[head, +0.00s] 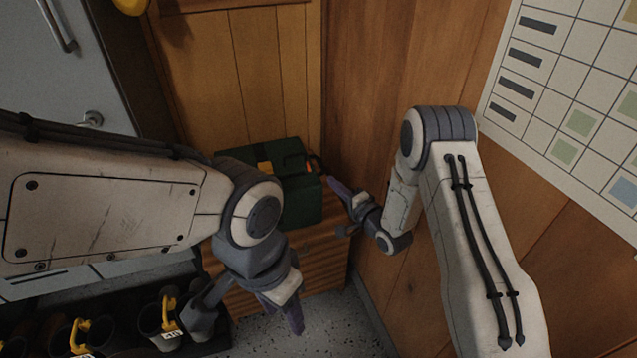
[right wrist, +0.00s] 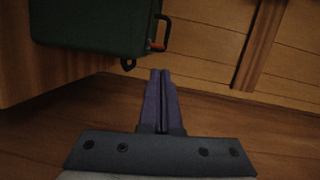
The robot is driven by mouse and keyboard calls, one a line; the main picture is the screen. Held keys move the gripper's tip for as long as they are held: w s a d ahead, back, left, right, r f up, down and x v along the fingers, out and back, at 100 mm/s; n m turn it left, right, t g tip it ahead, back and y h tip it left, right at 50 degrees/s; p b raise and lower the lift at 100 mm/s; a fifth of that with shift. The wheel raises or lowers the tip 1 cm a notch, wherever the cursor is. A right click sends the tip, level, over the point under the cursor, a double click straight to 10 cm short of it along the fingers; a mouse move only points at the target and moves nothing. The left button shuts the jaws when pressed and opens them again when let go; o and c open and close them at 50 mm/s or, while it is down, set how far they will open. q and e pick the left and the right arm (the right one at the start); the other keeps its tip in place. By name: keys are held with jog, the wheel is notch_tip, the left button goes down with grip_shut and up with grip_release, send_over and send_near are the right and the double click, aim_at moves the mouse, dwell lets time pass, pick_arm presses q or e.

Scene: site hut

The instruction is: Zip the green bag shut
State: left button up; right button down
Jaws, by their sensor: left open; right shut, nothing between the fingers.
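The green bag (head: 301,201) stands on a wooden cabinet in the corner, with a dark top, an orange patch and a small orange-red piece (head: 314,159) at its right end. My left arm hides part of its left side. In the right wrist view the bag (right wrist: 90,25) is at the upper left, with a dark loop and the orange-red piece (right wrist: 157,46) at its corner. My right gripper (head: 332,182) is shut and empty, just right of the bag; its fingertips (right wrist: 160,73) appear apart from the bag. My left gripper (head: 246,320) is open and empty, lower, in front of the cabinet.
The slatted wooden cabinet (head: 322,265) stands against wood-panelled walls. A dark rack with several boots (head: 150,318) is at the lower left, and a grey locker (head: 62,75) at the upper left. Speckled floor (head: 330,325) is clear in front.

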aim_at(308, 168)
pick_arm(q)
notch_tip(308, 168, down, 2)
jog(key=shift+f+b, duration=0.1)
jog(key=shift+b, duration=0.75)
pick_arm(e)
jog(key=shift+m+t, duration=0.3)
jog(key=shift+m, duration=0.2)
jog(key=x, duration=0.6)
jog(key=f+x, duration=0.1)
jog(key=x, duration=0.2)
jog(key=shift+w+d, duration=0.2)
